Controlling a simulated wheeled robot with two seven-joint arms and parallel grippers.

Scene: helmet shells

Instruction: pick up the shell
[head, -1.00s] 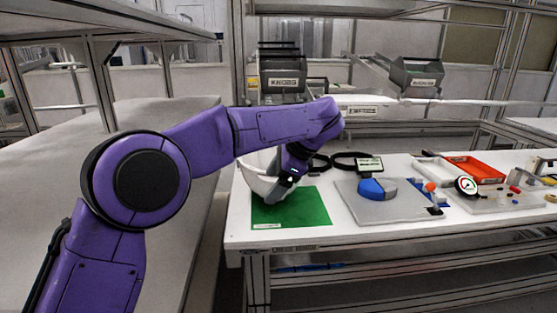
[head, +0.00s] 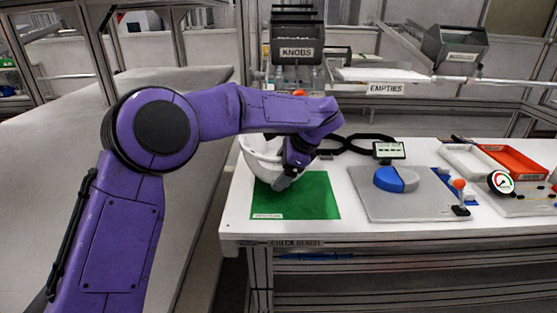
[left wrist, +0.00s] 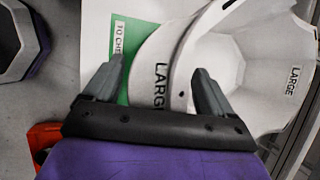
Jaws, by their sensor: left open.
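The white helmet shell (head: 257,157) sits at the left end of the bench, at the back left of the green mat (head: 315,197), partly hidden behind my left gripper. My left gripper (head: 284,178) points down at the shell's right side, open. In the left wrist view the shell (left wrist: 245,55) fills the upper right, with LARGE printed on it in two places. Its curved wall passes between the two spread fingers (left wrist: 157,88). I cannot tell whether either finger touches it. My right gripper is not in view.
A grey board with a blue dome (head: 396,179) lies right of the mat. Beyond are a small display (head: 389,151), a dial gauge (head: 500,182), and white and red trays (head: 515,160). Bins labelled KNOBS (head: 297,45) and EMPTIES stand behind. The mat's front is clear.

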